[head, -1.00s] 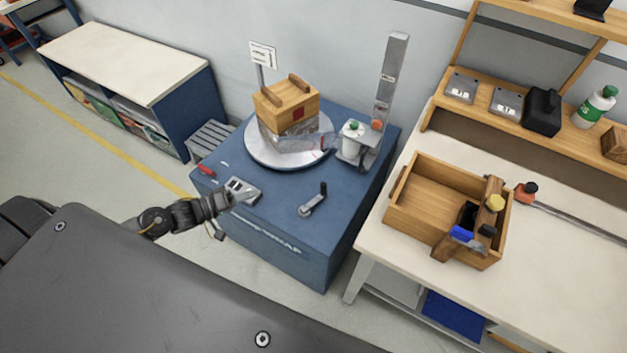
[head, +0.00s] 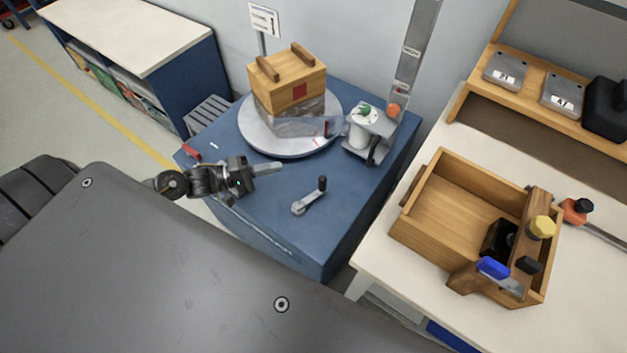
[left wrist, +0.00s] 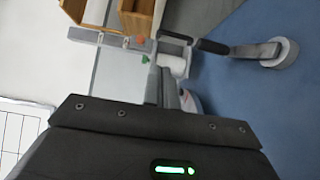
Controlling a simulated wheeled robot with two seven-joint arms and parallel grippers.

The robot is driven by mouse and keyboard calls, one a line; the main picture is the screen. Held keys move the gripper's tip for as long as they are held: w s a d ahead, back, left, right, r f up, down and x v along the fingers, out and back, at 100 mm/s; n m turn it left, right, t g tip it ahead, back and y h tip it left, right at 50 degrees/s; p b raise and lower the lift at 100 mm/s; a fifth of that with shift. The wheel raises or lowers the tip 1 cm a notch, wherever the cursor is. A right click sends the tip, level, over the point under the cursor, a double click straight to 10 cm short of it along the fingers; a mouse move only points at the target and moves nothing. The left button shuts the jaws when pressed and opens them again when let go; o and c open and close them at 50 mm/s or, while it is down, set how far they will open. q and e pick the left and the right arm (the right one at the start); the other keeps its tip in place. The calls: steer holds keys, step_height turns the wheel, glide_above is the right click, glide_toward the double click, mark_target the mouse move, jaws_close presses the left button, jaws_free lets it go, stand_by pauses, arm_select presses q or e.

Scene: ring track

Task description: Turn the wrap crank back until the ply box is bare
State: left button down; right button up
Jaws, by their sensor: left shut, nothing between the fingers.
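The ply box (head: 288,82) stands on the round turntable (head: 252,139) of the blue wrapping machine (head: 335,225). Clear film covers its lower part, and a strip of film (head: 310,126) reaches toward the white roll (head: 361,130) on the carriage. The wrap crank (head: 309,200) lies on the machine's top near the front, its dark knob upright. It also shows in the left wrist view (left wrist: 262,52). My left gripper (head: 280,168) is shut and empty, above the machine top, left of and behind the crank, apart from it. My right gripper is not in view.
A grey mast (head: 414,50) rises behind the roll. A red handle (head: 191,152) lies at the machine's left edge. To the right, a bench (head: 388,262) holds a wooden tote (head: 425,232) with tools. A sign (head: 264,19) stands behind the box.

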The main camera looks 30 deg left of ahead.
arm_select(q)
steer(key=f+b, duration=0.2)
steer(key=f, duration=0.1)
steer(key=f+b, duration=0.6)
steer(key=f, duration=0.1)
steer(key=shift+w, duration=0.4)
steer(key=shift+f+b, duration=0.15)
steer(key=shift+b, duration=0.2)
steer(key=shift+w+d, duration=0.1)
steer(key=shift+w, duration=0.05)
steer(key=x, duration=0.9)
steer(key=shift+w+d, duration=0.2)
steer(key=shift+d, duration=0.1)
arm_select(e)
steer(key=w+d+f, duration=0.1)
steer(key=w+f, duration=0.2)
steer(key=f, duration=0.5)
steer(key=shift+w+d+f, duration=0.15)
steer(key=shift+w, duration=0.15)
